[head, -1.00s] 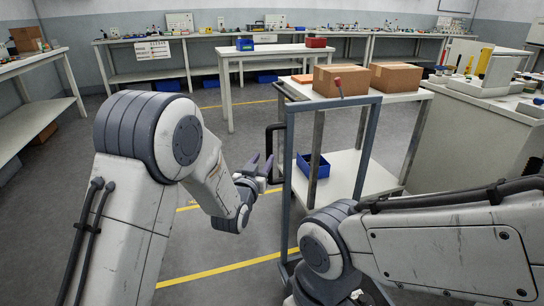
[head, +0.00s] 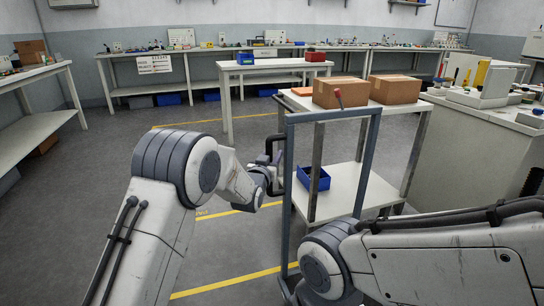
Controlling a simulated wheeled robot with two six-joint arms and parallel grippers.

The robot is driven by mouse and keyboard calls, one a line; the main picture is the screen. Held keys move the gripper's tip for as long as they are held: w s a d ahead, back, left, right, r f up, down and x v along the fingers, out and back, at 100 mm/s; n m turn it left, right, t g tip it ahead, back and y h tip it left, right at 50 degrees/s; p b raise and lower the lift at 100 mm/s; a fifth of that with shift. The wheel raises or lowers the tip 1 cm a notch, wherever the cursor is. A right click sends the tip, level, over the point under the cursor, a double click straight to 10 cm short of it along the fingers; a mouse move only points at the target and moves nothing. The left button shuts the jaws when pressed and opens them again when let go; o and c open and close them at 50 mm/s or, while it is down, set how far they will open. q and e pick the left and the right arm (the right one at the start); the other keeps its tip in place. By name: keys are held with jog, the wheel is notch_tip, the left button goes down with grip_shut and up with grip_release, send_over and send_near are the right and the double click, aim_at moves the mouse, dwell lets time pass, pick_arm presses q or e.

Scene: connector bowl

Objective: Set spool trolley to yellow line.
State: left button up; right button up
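The trolley (head: 334,118) stands right of centre, with a grey upright frame, a white top and a lower shelf. Yellow floor lines show: one (head: 235,211) left of the trolley, one (head: 230,282) nearer to me, and one (head: 190,123) farther back. My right arm comes in from the right, and its gripper is out of view.
Two cardboard boxes (head: 340,91) (head: 395,89) and an orange item ride on the trolley top, a blue bin (head: 313,178) on its lower shelf. A white table (head: 272,68) stands behind, a cabinet (head: 490,150) close at right. The floor left of the trolley is open.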

pick_arm(q)
jog(key=shift+c, duration=0.2)
grip_shut()
dwell(1.1)
